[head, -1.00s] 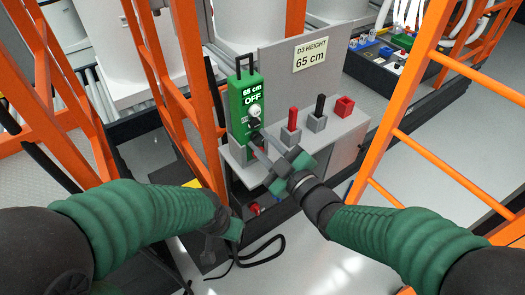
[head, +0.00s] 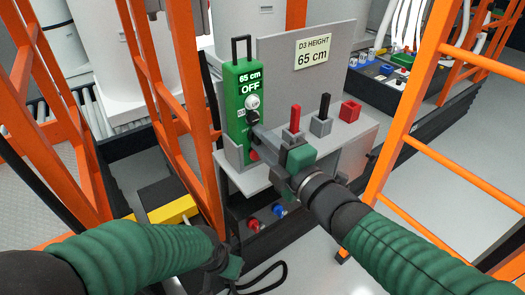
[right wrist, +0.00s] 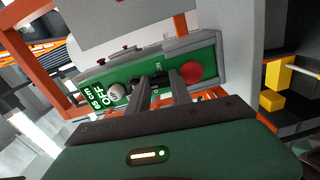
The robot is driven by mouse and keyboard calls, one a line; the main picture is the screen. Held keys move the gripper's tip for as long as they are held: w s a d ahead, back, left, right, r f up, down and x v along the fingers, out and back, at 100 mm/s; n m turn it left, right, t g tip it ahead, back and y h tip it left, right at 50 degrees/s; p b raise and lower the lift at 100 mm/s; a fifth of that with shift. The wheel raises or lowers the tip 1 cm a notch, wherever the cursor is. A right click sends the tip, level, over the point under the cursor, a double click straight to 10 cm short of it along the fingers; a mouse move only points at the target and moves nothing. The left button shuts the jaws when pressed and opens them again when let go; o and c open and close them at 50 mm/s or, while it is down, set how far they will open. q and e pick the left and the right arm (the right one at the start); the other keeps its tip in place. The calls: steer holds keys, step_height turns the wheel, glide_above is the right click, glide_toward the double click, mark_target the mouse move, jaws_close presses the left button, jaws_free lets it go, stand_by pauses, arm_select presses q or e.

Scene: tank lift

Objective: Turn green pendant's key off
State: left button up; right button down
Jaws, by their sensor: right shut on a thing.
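The green pendant (head: 238,88) stands upright in a grey holder at the left end of a grey shelf. Its display reads "65 cm" and "OFF". A pale round knob (head: 253,102) sits below the display, with a dark key (right wrist: 155,84) under it and a red button (right wrist: 192,72) lower down. My right gripper (head: 254,123) reaches in from the right with its fingers shut on the key at the pendant's face. The fingers partly hide the key. My left arm comes in at the lower left; its gripper (head: 228,268) is low, away from the pendant, and its fingers are not clear.
A sign (head: 313,52) reading "D3 HEIGHT 65 cm" is on the grey panel behind. A red-handled block (head: 293,125), a black-handled block (head: 322,115) and a red box (head: 350,110) stand on the shelf (head: 345,135). Orange frames (head: 415,110) flank it on both sides.

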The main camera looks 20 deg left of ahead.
steer(key=shift+s+a+f+n+b, duration=0.15)
steer(key=shift+f+n+b, duration=0.2)
steer(key=shift+n+b, duration=0.2)
